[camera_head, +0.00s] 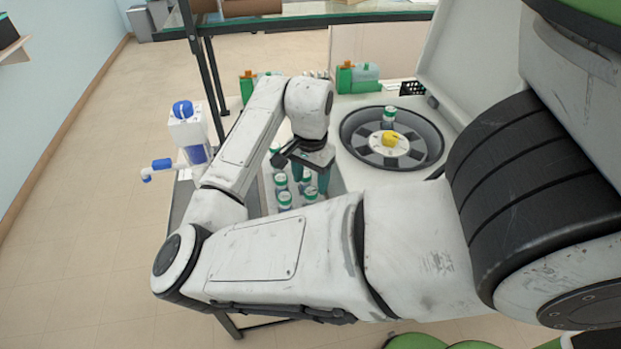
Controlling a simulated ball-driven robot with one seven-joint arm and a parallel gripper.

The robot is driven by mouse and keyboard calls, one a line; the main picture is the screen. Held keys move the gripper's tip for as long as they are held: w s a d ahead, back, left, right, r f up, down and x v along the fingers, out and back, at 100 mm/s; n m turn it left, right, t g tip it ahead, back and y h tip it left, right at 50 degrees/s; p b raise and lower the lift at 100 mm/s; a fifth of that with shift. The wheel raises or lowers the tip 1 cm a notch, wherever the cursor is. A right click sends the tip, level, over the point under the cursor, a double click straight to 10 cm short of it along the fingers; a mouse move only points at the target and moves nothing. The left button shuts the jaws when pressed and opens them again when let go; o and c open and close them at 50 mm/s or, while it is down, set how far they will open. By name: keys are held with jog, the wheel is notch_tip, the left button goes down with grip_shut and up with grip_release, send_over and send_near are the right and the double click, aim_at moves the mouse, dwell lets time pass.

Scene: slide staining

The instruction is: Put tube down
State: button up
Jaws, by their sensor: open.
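My gripper (311,178) points down over the tray of tubes, with green fingers on either side of its middle. It is open. Several tubes (285,198) with white and green tops stand upright on the grey tray (335,181) below and left of the gripper. One tube is close to the fingers, and I cannot tell whether they touch it. Another tube (389,114) stands in the round centrifuge rotor to the right. My forearm hides part of the tray and the tubes' lower ends.
The open centrifuge (430,150) with a yellow knob (390,138) lies to the right, its white lid (470,50) raised. A white and blue dispenser (188,133) stands left. A glass shelf (300,20) crosses behind.

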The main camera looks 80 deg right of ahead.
notch_tip(320, 180, up, 3)
jog(key=shift+p, duration=0.85)
jog(key=d+r+n+h, duration=0.5)
jog(key=w+a+f+n, duration=0.1)
jog(key=w+a+n, duration=0.1)
jog(key=w+a+f+n+t, duration=0.1)
jog(key=a+f+n, duration=0.1)
jog(key=n, duration=0.1)
jog(key=w+a+f+n, duration=0.2)
jog(key=n, duration=0.1)
jog(key=shift+w+a+h, duration=0.35)
jog(key=shift+a+h, duration=0.05)
jog(key=a+f+n, duration=0.2)
jog(key=a, duration=0.2)
jog(key=s+a+f+n+y, duration=0.1)
jog(key=a+f, duration=0.2)
jog(key=a, duration=0.1)
jog(key=a+f+n+y, duration=0.1)
jog(key=a+f+n, duration=0.1)
jog(key=a+f, duration=0.1)
jog(key=shift+s+a+f+n+t, duration=0.2)
jog(key=shift+a+f+n+t, duration=0.15)
jog(key=shift+a, duration=0.2)
jog(key=s+a+f+n+y, duration=0.1)
jog(key=s+a+f, duration=0.1)
jog(key=a, duration=0.3)
jog(key=s+a+f+n+y, duration=0.2)
jog(key=s+a+f, duration=0.1)
jog(key=a, duration=0.3)
